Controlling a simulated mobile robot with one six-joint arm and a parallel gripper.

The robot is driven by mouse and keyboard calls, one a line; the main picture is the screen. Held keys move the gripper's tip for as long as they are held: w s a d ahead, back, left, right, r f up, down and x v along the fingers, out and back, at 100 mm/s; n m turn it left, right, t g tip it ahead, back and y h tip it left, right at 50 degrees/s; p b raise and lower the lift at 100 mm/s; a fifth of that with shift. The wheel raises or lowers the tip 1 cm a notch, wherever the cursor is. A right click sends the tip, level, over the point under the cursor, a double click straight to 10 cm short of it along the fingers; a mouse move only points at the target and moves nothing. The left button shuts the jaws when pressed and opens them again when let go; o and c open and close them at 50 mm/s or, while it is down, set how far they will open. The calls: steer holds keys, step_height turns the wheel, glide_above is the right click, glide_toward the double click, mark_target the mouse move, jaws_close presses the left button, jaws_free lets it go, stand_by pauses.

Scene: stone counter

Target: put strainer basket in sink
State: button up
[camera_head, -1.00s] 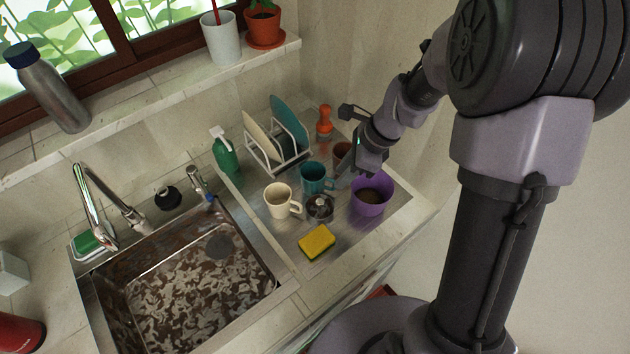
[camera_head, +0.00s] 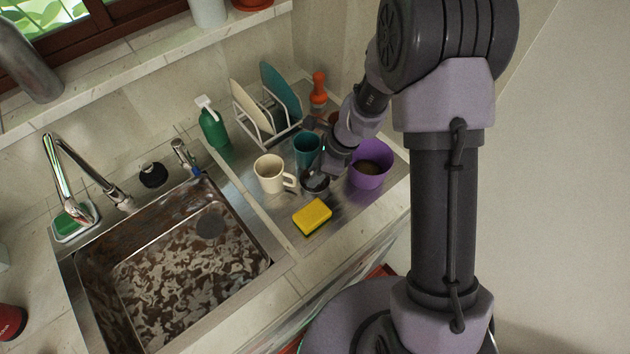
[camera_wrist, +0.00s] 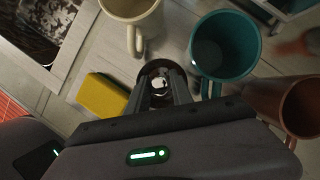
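The strainer basket (camera_head: 314,184) is a small, round, dark metal piece on the steel drainboard, between the cream mug and the purple pot. In the wrist view its dark rim and bright centre knob (camera_wrist: 159,82) show between my fingertips. My gripper (camera_head: 320,175) is right over the basket, pointing down and partly covering it. In the wrist view my gripper (camera_wrist: 161,86) has its two fingers apart, one on each side of the knob; I cannot tell whether they touch it. The sink (camera_head: 266,236) is to the left, its basin stained brown, with a round drain area (camera_head: 211,225).
Close around my gripper are the cream mug (camera_head: 268,174), teal mug (camera_head: 306,150), purple pot (camera_head: 368,178) and yellow sponge (camera_head: 312,216). A dish rack (camera_head: 262,138) with plates stands behind. The faucet (camera_head: 108,188) rises at the sink's back left.

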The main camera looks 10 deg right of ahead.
jaws_close()
steer(key=shift+r, duration=0.35)
step_height(320, 180, up, 3)
steer(key=shift+s+d+r+p, duration=0.15)
steer(key=shift+p, duration=0.85)
steer(key=s+d+r, duration=0.1)
steer(key=s+d, duration=0.8)
steer(key=s, duration=0.3)
steer(key=shift+s+d, duration=0.15)
steer(key=shift+s, duration=0.1)
